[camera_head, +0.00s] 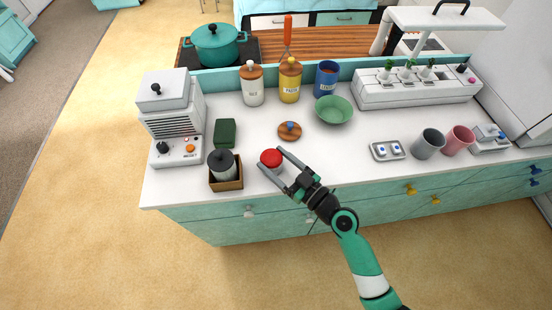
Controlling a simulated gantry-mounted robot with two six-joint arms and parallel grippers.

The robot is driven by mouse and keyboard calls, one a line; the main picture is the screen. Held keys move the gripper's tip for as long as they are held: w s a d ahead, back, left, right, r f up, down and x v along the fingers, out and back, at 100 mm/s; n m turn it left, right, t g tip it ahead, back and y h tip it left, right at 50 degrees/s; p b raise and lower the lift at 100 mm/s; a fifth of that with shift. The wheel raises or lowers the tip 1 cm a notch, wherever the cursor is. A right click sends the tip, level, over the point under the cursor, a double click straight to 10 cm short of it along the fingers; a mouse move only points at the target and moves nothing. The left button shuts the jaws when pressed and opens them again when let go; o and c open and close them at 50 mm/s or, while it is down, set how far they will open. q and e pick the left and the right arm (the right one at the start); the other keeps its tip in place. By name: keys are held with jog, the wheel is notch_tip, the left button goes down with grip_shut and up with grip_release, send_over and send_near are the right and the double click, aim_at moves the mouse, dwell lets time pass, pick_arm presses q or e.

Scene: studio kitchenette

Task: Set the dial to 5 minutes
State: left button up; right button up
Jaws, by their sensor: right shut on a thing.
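A red round thing (271,158), which looks like a dial or knob, sits at the front middle of the white counter. My right gripper (270,160) reaches in from the lower right, with its two fingers on either side of the red thing and shut on it. No scale or minute marks can be read on it at this size. A white appliance (175,122) at the left has a black knob (163,147) and an orange knob (190,148) on its low front part. My left gripper is not in view.
A dark canister (222,163) in a brown box (226,186) stands left of the gripper, near a green block (224,133). A wooden lid (289,131) and green bowl (334,109) lie behind. The counter (335,165) is clear to the right, up to a switch plate (387,151) and cups.

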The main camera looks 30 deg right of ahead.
jog(key=h+p, duration=0.1)
jog(key=m+h+p, duration=0.1)
jog(key=shift+a+m+t+h, duration=0.2)
jog(key=shift+m+t+h, duration=0.1)
jog(key=shift+t, duration=0.1)
jog(key=shift+s+f, duration=0.1)
dwell(0.8)
jog(key=o, duration=1.3)
jog(key=shift+d, duration=0.1)
jog(key=s, duration=0.3)
jog(key=s+d+b, duration=0.1)
jog(key=s, duration=0.3)
jog(key=s+d, duration=0.1)
jog(key=s, duration=0.3)
jog(key=shift+s+b, duration=0.25)
jog(key=shift+b, duration=0.1)
